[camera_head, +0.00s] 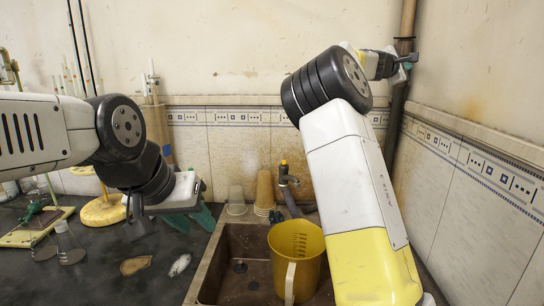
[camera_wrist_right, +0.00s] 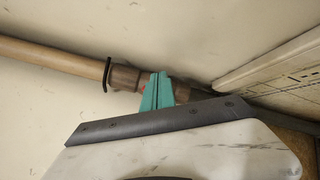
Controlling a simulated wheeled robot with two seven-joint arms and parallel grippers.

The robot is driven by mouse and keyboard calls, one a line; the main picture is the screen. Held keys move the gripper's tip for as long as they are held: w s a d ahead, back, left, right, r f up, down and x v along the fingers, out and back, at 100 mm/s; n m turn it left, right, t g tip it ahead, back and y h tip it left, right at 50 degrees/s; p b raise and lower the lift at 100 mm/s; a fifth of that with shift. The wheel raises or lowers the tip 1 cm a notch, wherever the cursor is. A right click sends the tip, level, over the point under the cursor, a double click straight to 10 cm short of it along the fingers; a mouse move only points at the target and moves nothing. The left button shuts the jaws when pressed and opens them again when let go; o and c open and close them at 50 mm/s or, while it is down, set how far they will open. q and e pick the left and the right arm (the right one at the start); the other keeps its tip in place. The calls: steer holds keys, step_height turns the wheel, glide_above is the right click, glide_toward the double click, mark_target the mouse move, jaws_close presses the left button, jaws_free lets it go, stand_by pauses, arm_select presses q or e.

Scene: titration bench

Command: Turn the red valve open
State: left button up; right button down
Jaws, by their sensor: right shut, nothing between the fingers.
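The red valve (camera_wrist_right: 144,86) shows only as a small patch of red at the pipe fitting in the right wrist view, mostly hidden behind my green fingertips. In the head view I cannot make it out; my right arm and gripper cover that spot. My right gripper (camera_wrist_right: 157,90) is shut, its two fingers side by side with nothing between them, in front of the fitting. Whether they touch the valve I cannot tell. In the head view it is high at the wall pipe (camera_head: 408,20). My left gripper (camera_head: 190,217) is open and empty above the bench, left of the sink.
A yellow jug (camera_head: 297,262) stands in the sink (camera_head: 235,285) below my right arm. Glass flasks (camera_head: 68,245) and a stand (camera_head: 101,210) are on the left bench. The tiled wall corner is close on the right.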

steer(key=shift+r, duration=0.4)
steer(key=shift+w+a+r, duration=0.2)
steer(key=shift+r, duration=0.2)
steer(key=shift+w+a+r, duration=0.15)
steer(key=shift+w+r, duration=0.05)
steer(key=shift+r, duration=0.15)
steer(key=shift+w+a+r, duration=0.1)
steer(key=shift+a+r, duration=0.05)
stand_by(0.4)
steer(key=v, duration=0.6)
steer(key=shift+r, duration=0.25)
steer(key=shift+s, duration=0.25)
